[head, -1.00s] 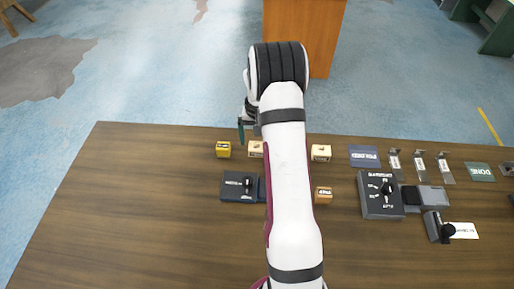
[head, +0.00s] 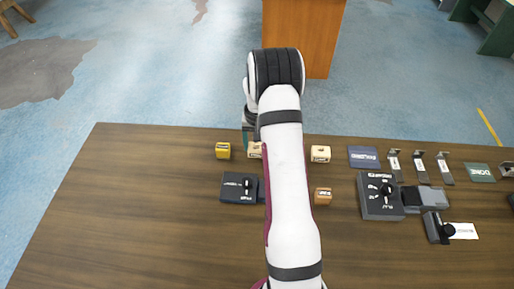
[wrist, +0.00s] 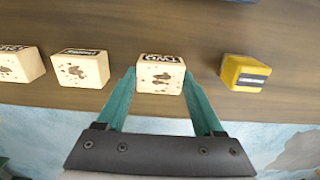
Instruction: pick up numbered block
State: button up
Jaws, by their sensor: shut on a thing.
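A cream block with dark blotches and a dark printed label (wrist: 161,76) sits between the teal fingers of my gripper (wrist: 160,78) in the wrist view. The label looks like "TWO", but is small and angled. The fingers are shut on the block's two sides. It appears to be on the table near the far edge. In the head view my arm hides part of this block (head: 254,151) and most of the gripper (head: 248,139). Two more cream blocks (wrist: 82,69) (wrist: 20,65) stand in a row to its left in the wrist view.
A yellow block (wrist: 243,73) stands to the right in the wrist view. The table's left part is clear.

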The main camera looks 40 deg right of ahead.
jog(key=shift+r, duration=0.1)
jog(key=shift+r, duration=0.3)
jog(key=r, duration=0.2)
jog(key=s+r, duration=0.1)
jog(key=r, duration=0.1)
jog(key=shift+d, duration=0.25)
jog(key=s+d+r, duration=0.4)
jog(key=s+r, duration=0.2)
jog(key=s, duration=0.3)
jog(key=s+a, duration=0.3)
jog(key=s, duration=0.4)
jog(key=s+a, duration=0.3)
jog(key=s, duration=0.5)
jog(key=w+a+f, duration=0.1)
jog(key=w+f, duration=0.1)
jog(key=w, duration=0.1)
jog(key=w+a+f, duration=0.1)
jog(key=w+f, duration=0.1)
jog(key=w, duration=0.2)
jog(key=w+a+f, duration=0.1)
jog(key=w+f, duration=0.1)
jog(key=w, duration=0.1)
jog(key=shift+w+a, duration=0.15)
jog(key=shift+w, duration=0.1)
notch_tip(320, 180, down, 3)
jog(key=shift+w+f, duration=0.1)
jog(key=shift+f, duration=0.5)
